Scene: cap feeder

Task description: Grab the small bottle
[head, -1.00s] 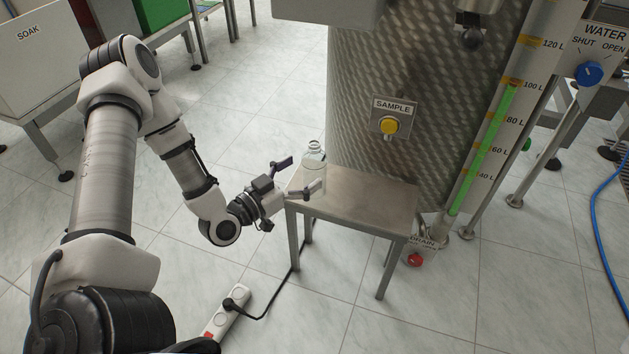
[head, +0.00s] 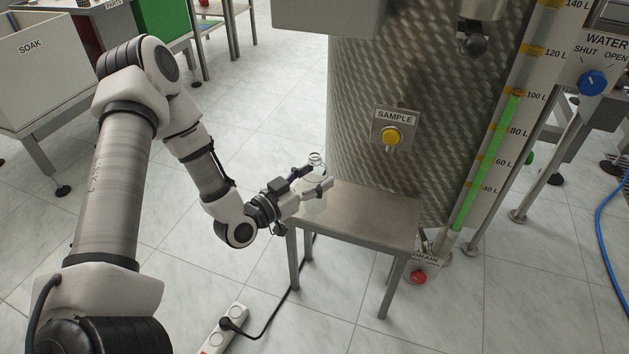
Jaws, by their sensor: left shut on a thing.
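The small clear bottle (head: 315,167) stands upright at the left end of the small metal table (head: 375,215). Its neck and shoulder show above my fingers, and part of its body is hidden behind them. My left gripper (head: 312,186) comes in from the left and is shut on the bottle, with a finger on either side of its body. I cannot tell whether the bottle's base touches the table top. My right gripper is not in view.
A power strip (head: 222,330) and black cable lie on the floor. A blue hose (head: 603,215) runs at the far right. The table's right part is bare.

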